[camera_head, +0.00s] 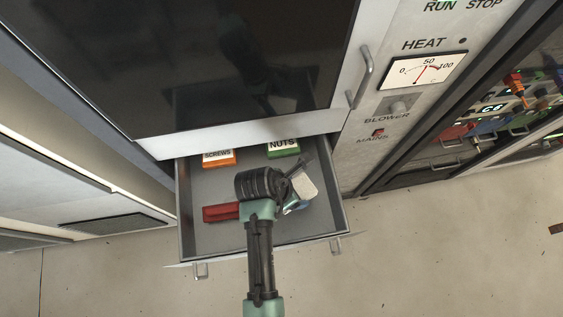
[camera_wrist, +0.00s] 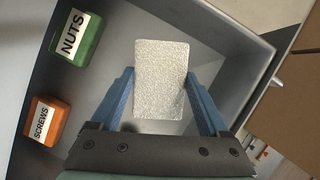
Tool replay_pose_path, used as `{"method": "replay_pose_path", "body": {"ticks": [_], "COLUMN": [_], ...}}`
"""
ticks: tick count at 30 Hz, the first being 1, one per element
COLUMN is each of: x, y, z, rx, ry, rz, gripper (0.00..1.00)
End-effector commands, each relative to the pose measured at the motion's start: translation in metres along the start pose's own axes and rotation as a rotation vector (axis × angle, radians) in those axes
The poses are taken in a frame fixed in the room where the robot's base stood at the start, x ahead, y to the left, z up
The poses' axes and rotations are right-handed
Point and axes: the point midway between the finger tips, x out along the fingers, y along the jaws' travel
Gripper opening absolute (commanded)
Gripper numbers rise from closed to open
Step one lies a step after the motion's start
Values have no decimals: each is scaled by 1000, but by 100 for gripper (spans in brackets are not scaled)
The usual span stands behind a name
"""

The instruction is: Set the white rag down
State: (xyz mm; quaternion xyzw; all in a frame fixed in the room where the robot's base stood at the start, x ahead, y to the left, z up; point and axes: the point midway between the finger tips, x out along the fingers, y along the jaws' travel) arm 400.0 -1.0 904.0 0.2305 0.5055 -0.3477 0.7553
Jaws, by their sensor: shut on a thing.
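The white rag (camera_wrist: 160,75) is a small pale, rough-textured rectangle. In the wrist view my gripper (camera_wrist: 160,92) has its blue fingers on either side of the rag and is shut on it. In the head view my gripper (camera_head: 295,203) is over the right part of an open drawer (camera_head: 187,222). The rag (camera_head: 304,186) shows there just beyond my wrist. I cannot tell whether the rag touches the drawer floor.
The drawer also holds an orange SCREWS box (camera_head: 218,158), a green NUTS box (camera_head: 283,149) at the back, and a red object (camera_head: 221,212) at the left. A dark cabinet panel (camera_head: 240,70) rises behind the drawer. A rack with glass (camera_head: 490,120) stands at the right.

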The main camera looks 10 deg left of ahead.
Motion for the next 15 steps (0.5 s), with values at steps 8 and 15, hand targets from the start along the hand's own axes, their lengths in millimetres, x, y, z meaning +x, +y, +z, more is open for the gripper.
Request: {"method": "replay_pose_path", "body": {"ticks": [8, 15], "x": [38, 64], "y": [0, 0], "z": [-15, -26], "rx": [1, 2], "ry": [-1, -1], "rz": [0, 0], "gripper": [34, 34]}}
